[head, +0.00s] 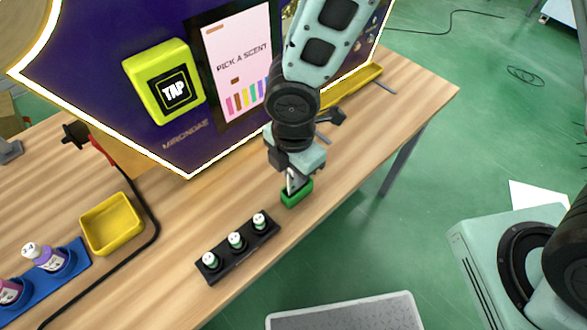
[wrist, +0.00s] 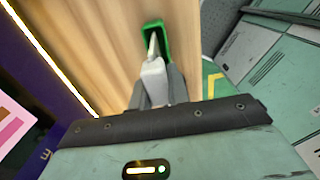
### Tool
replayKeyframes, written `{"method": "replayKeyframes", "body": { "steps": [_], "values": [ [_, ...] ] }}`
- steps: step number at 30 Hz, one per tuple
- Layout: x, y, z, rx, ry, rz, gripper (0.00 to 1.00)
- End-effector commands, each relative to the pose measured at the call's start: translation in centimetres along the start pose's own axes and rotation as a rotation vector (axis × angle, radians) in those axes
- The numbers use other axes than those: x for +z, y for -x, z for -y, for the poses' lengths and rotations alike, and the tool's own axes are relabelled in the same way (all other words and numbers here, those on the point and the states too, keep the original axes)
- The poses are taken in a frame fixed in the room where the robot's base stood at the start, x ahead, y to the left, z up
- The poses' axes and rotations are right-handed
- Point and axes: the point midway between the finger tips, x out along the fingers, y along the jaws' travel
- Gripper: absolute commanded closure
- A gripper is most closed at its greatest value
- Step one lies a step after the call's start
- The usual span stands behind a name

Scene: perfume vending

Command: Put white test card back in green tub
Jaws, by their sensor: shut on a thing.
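The green tub (head: 297,194) stands on the wooden table near its front edge, below my gripper. It also shows in the wrist view (wrist: 152,24), with its dark opening facing up. My gripper (head: 291,178) is shut on the white test card, right over the tub. In the wrist view, my gripper (wrist: 155,70) holds the white test card (wrist: 152,45), which shows as a thin pale strip between the fingertips. The card's far end reaches into the tub's opening. Whether it touches the bottom is hidden.
A black rack (head: 218,264) with three small white-capped bottles stands left of the tub. A yellow tray (head: 112,226) and a blue holder (head: 60,270) with bottles are farther left. The dark vending panel (head: 140,135) rises behind. Bare table lies right of the tub.

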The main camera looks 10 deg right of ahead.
Motion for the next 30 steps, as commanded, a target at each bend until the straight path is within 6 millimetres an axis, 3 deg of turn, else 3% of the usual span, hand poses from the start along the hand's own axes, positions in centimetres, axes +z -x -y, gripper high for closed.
{"method": "replayKeyframes", "body": {
  "steps": [30],
  "values": [
    [0.0,-2.3,0.0,0.001,0.0,0.0,1.0]
  ]
}}
